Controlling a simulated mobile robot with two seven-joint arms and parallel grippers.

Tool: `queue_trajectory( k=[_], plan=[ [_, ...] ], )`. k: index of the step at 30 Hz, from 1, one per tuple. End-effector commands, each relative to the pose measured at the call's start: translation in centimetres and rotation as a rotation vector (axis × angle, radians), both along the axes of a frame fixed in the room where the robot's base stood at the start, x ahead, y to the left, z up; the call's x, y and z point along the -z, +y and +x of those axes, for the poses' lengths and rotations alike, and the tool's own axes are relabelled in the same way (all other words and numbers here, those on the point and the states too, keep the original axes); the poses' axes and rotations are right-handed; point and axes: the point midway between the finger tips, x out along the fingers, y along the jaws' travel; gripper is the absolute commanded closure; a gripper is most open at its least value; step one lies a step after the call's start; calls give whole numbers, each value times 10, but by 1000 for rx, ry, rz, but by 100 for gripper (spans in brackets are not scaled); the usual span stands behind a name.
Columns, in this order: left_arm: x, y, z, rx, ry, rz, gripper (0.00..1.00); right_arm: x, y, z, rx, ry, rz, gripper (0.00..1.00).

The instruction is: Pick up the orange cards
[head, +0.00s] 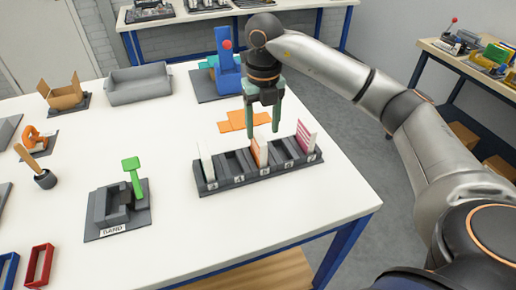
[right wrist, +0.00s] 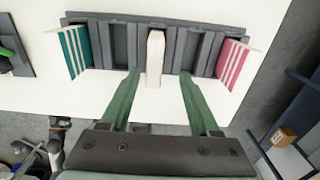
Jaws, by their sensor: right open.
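A grey rack (head: 222,183) with numbered compartments stands near the table's right edge. In its middle slot stands an upright block of cards (head: 260,152), with orange on its face and a white edge. The same cards show in the right wrist view (right wrist: 155,58). Flat orange pieces (head: 236,122) lie on the table behind the rack. My right gripper (head: 264,134) points down above the rack, open and empty. In the right wrist view its green fingers (right wrist: 160,75) appear on either side of the middle cards, apart from them. My left gripper is out of view.
Teal-striped cards (right wrist: 74,50) and pink-striped cards (right wrist: 234,62) stand in the rack's end slots. A blue press (head: 228,62) stands behind. A grey fixture with a green handle (head: 133,175) stands left. The table's middle is clear.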

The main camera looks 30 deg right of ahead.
Motion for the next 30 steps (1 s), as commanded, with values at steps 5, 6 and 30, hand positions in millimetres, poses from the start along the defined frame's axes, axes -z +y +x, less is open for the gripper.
queue_trajectory(
  k=[5,6,30],
  plan=[
    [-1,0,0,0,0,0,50,16,1,0,-1,0,2,38],
    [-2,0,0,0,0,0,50,18,1,0,-1,0,2,38],
    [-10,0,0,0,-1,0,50,69,6,7,-1,-2,3,53]
  ],
)
